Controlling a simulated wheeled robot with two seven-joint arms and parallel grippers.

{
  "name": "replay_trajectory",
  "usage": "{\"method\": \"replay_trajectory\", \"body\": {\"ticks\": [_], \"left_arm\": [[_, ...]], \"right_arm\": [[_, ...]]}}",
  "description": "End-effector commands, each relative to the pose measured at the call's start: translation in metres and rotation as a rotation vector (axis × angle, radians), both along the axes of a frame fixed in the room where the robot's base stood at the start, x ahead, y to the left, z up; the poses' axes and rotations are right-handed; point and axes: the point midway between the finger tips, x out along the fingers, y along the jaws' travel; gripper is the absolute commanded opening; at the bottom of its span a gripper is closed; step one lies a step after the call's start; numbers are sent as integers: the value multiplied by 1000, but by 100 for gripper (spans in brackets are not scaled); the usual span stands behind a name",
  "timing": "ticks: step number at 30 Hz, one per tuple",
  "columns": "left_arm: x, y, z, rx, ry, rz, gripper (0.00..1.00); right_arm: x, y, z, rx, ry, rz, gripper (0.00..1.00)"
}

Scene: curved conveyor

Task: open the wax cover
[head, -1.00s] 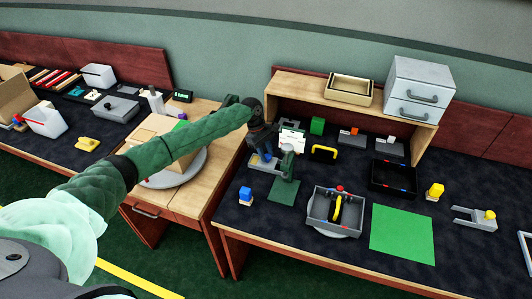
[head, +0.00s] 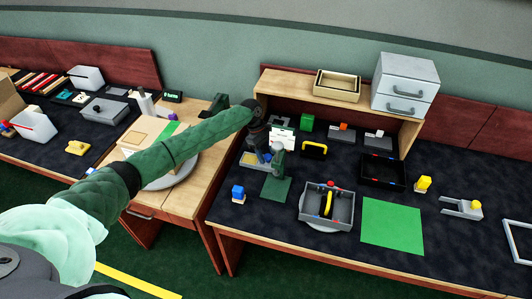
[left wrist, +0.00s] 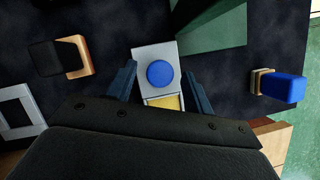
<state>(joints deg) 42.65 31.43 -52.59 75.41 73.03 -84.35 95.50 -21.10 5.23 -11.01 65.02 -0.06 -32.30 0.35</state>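A grey box with a round blue knob on its top and a yellow strip showing at one end (left wrist: 160,74) lies centred under my left gripper in the left wrist view. I take its grey top to be the wax cover. In the head view the box (head: 251,159) is small and partly hidden by the gripper. My left gripper (left wrist: 160,84) is open, with one dark finger on each side of the box and knob. I cannot tell whether the fingers touch it. In the head view the left gripper (head: 264,154) points down over the box. My right gripper is out of view.
A blue block on a wooden base (head: 238,193) is in front. A grey tray with a yellow handle (head: 312,205) and a green mat (head: 392,226) lie to the right. A wooden shelf (head: 290,85) rises behind.

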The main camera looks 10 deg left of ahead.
Motion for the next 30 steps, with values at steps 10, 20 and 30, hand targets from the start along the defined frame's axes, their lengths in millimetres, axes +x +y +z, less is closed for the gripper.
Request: {"method": "replay_trajectory", "body": {"ticks": [10, 20, 30], "left_arm": [[1, 2, 3, 1, 0, 0, 51], [8, 17, 41, 1, -3, -1, 51], [13, 27, 71, 0, 0, 0, 51]], "right_arm": [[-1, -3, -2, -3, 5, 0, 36], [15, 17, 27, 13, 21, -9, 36], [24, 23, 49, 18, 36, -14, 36]]}}
